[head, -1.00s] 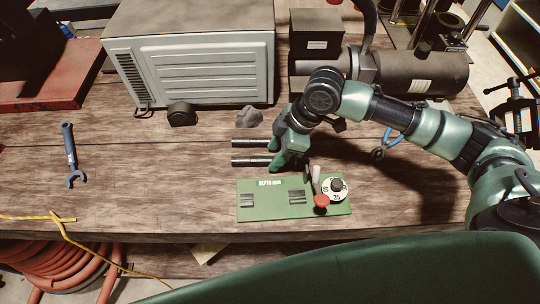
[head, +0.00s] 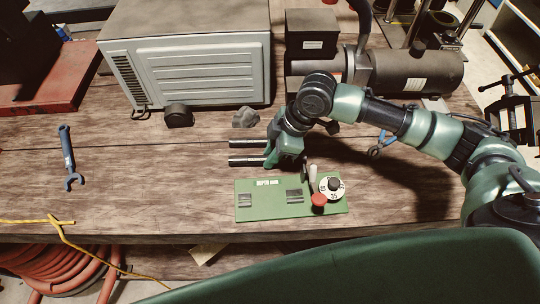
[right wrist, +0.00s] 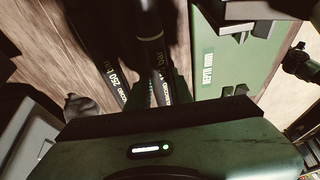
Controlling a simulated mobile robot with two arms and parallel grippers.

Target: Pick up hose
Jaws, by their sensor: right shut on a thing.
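Two short black hoses lie side by side on the wooden workbench, the far hose (head: 243,144) and the near hose (head: 245,161). In the right wrist view the far hose (right wrist: 110,70) is on the left and the near hose (right wrist: 152,45) is in the middle, both with white print. My right gripper (head: 271,157) is shut on the right end of the near hose. In the right wrist view its green fingers (right wrist: 166,90) sit on either side of that hose. The gripper hides the hoses' right ends. My left gripper is not in view.
A green panel (head: 270,205) with a red knob (head: 319,200) and a dial lies close in front of the gripper. A grey machine (head: 190,70) and a dark cylindrical motor (head: 420,72) stand behind. A wrench (head: 68,158) lies left; bench between is clear.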

